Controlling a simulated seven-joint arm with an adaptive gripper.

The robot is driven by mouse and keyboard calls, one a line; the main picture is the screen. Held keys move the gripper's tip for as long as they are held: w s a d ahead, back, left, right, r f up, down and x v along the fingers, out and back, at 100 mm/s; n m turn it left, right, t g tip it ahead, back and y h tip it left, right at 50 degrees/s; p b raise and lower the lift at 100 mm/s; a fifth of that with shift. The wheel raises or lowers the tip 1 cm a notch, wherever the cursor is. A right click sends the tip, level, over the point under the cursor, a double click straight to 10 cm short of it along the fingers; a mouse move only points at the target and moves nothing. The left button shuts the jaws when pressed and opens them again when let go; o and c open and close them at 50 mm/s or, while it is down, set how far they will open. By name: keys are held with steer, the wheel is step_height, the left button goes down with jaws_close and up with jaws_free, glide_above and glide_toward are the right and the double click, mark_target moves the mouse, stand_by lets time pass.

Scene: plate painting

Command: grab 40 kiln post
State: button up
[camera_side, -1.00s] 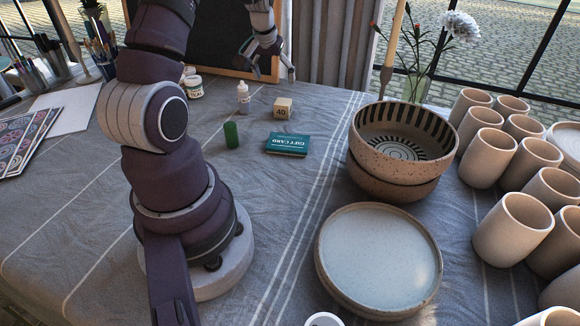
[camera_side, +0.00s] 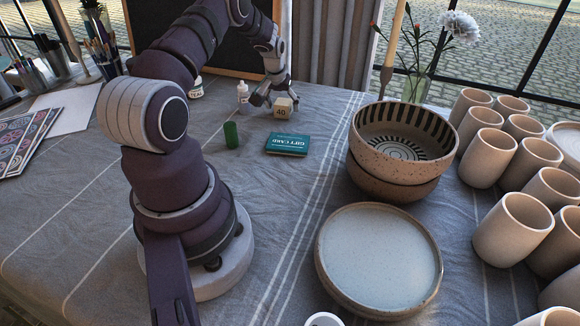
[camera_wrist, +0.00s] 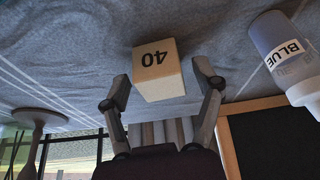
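The kiln post is a small pale wooden-looking block marked 40 (camera_side: 282,109). It sits on the grey cloth near the back of the table, and it also shows in the wrist view (camera_wrist: 158,72). My gripper (camera_side: 272,99) is down at the block from behind in the side view. In the wrist view my gripper (camera_wrist: 160,80) is open, with one finger on each side of the block. Gaps show between the fingers and the block, so it is not clasped. The far face of the block is hidden.
A white dropper bottle (camera_side: 243,97), labelled BLUE in the wrist view (camera_wrist: 283,52), stands close beside my gripper. A green cylinder (camera_side: 231,134) and a teal gift card box (camera_side: 287,145) lie in front. Stacked bowls (camera_side: 400,150) stand to the right.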

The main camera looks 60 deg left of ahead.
steer(key=c, duration=1)
